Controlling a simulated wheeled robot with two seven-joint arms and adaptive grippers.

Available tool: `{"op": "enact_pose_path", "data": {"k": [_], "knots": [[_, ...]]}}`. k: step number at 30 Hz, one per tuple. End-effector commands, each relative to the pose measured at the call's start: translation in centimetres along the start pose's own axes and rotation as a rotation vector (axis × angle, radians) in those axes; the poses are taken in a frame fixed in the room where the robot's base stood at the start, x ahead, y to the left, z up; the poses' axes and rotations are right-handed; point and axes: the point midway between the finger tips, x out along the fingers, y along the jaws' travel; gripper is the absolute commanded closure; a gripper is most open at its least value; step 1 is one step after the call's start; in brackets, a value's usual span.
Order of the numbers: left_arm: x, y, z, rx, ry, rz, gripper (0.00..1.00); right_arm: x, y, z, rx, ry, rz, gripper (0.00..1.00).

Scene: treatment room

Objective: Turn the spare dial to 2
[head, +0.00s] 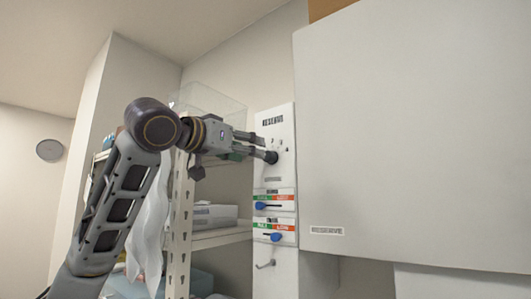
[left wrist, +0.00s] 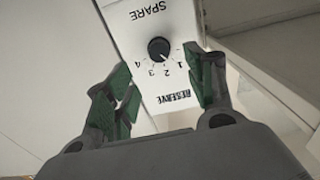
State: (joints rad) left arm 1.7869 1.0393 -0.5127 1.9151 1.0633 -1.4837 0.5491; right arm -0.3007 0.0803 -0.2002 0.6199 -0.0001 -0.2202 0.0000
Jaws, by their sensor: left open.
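The spare dial (left wrist: 159,48) is a round black knob on a white panel, with SPARE printed on one side and the numbers 1 to 4 on the other. Its pale pointer mark seems to be toward the 1. The panel (head: 286,180) also shows in the head view, where my gripper hides most of the dial. My left gripper (left wrist: 160,90) is open, with its green-padded fingers apart and nothing between them. In the head view my left gripper (head: 262,147) is in front of the panel's upper part; contact cannot be told. My right gripper is out of view.
Below the dial are two blue-handled controls (head: 261,206) (head: 276,237) with green and red labels, and a hook (head: 266,264). A large pale cabinet (head: 410,130) stands close on the right. A shelf rack (head: 181,230) stands left, below my arm.

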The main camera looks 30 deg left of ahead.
Motion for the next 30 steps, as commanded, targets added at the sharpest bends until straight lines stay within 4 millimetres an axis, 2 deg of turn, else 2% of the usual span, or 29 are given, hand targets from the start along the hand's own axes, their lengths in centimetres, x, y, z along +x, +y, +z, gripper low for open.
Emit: {"op": "enact_pose_path", "data": {"k": [15, 21, 30], "knots": [[6.7, 0.0, -0.1, 0.0, -0.002, 0.0, 0.45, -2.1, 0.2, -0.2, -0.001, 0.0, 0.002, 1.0], [8.0, 0.0, -0.1, 0.0, -0.001, 0.0, 0.45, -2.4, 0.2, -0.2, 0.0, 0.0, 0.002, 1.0], [8.2, 0.0, 0.0, 0.0, 0.0, 0.0, 0.45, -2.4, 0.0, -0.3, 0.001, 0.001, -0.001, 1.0]]}}
